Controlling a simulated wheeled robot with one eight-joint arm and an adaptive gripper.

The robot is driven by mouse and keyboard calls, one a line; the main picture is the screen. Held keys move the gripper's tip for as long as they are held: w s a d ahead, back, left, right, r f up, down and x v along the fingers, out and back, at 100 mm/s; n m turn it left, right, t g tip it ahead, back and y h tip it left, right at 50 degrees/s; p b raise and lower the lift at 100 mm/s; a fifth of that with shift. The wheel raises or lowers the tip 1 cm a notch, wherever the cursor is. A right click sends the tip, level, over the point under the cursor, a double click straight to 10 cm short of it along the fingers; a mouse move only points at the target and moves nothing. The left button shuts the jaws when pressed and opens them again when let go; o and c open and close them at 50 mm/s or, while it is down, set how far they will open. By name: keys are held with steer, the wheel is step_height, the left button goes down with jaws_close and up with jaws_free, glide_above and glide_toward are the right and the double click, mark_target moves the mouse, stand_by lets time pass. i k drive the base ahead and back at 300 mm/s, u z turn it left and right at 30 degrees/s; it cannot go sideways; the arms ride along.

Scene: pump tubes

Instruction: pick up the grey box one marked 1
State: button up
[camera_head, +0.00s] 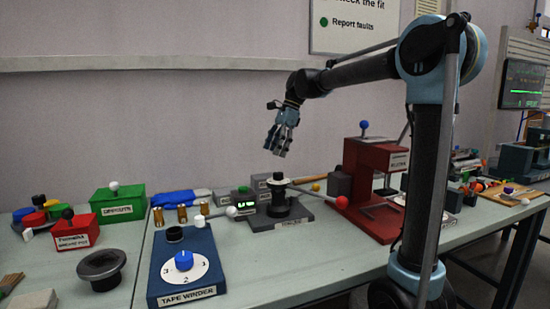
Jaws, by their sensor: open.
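My gripper (278,149) hangs in the air over the middle of the bench, pointing down, open and empty. Below it and slightly left, a small grey box (262,181) with a pale label stands behind the black round fixture. Its label is too small to read, and the fixture hides part of it. Another dark grey box (339,185) stands to the right, against the red press. I cannot make out a 1 on any grey box. My gripper touches nothing.
A black fixture on a grey plate (300,221) stands below my gripper. The red press (370,190) with a red-knobbed lever is to its right. A blue tape winder (206,284), green box (119,206) and red box (77,233) stand to the left. Bare bench (270,262) lies in front.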

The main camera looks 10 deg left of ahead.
mark_target(221, 197)
steer(key=k, duration=1)
